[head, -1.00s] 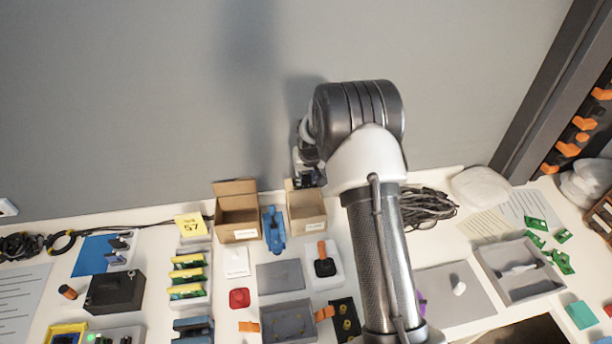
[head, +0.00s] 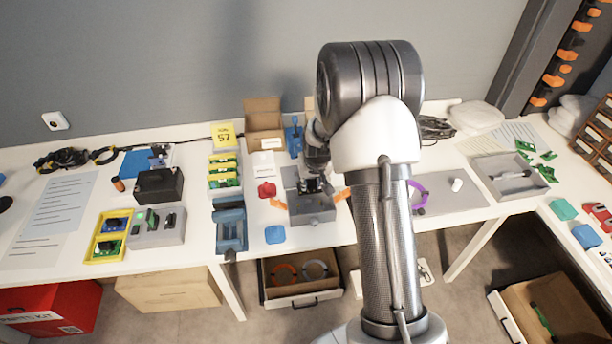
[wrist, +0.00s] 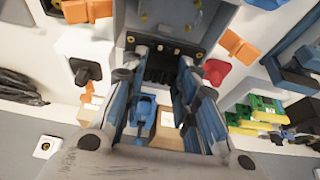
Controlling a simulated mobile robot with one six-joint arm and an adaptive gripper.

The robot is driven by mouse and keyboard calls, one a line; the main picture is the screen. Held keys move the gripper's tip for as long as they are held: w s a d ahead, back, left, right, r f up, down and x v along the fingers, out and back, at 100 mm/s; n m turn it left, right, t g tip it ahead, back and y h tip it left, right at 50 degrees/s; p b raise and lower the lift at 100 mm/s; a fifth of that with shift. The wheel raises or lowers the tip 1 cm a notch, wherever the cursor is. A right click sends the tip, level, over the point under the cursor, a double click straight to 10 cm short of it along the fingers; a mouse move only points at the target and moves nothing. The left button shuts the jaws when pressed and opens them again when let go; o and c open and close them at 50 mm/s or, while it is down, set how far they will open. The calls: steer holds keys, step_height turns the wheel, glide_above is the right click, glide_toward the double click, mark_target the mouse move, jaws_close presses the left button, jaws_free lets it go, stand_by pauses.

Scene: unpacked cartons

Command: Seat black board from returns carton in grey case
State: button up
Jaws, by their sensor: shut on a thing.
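My gripper (head: 313,183) is over the grey case (head: 312,211), towards the front of the bench. In the wrist view, my gripper (wrist: 160,62) is shut on a dark piece, apparently the black board (wrist: 158,70), seen nearly edge-on. The grey case (wrist: 172,22) lies just beyond it, with small brass posts on its floor. Whether the board touches the case I cannot tell. One open brown carton (head: 263,128) stands at the back; a second carton (head: 309,103) is mostly hidden behind my arm. Their labels are unreadable.
Orange clips (head: 279,204) lie beside the case. A red part (head: 267,189), a blue block (head: 275,234) and a blue fixture (head: 231,228) are to its left. A blue clamp (head: 294,138) stands behind it. An open drawer (head: 300,275) is below the bench edge.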

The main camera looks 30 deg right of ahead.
steer(key=shift+s+a+f, duration=0.2)
steer(key=shift+s+a, duration=0.1)
steer(key=shift+s, duration=0.15)
steer(key=shift+w+d+f+b, duration=0.1)
steer(key=shift+w+f+b, duration=0.05)
steer(key=shift+f+b, duration=0.45)
steer(key=shift+f, duration=0.45)
steer(key=shift+f+b, duration=0.1)
steer(key=shift+b, duration=0.3)
steer(key=shift+f+b, duration=1.4)
steer(key=shift+f, duration=1.85)
steer(key=o, duration=1.2)
steer(key=shift+r, duration=0.1)
